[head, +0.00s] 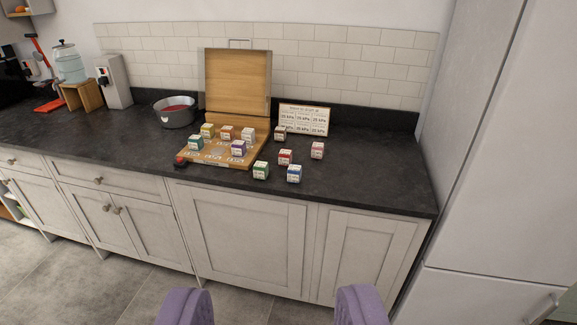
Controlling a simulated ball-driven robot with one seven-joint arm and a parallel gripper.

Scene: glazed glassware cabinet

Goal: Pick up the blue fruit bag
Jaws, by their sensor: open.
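The blue fruit bag (294,174) is a small box-shaped packet with a pale upper part and blue on it. It stands upright near the front edge of the dark worktop, right of the open wooden box. A green packet (261,170) stands just to its left and a red packet (285,157) just behind it. My gripper (272,305) shows as two purple fingers at the bottom of the view, wide apart with nothing between them. It is well short of the worktop, in front of the lower cupboards.
The wooden box (238,84) holds several packets, its lid raised. A pink packet (317,150), a brown packet (280,133) and a sign (305,117) stand to its right. A grey pot (175,112) stands left. A tall white unit (490,150) bounds the right; worktop beside it is clear.

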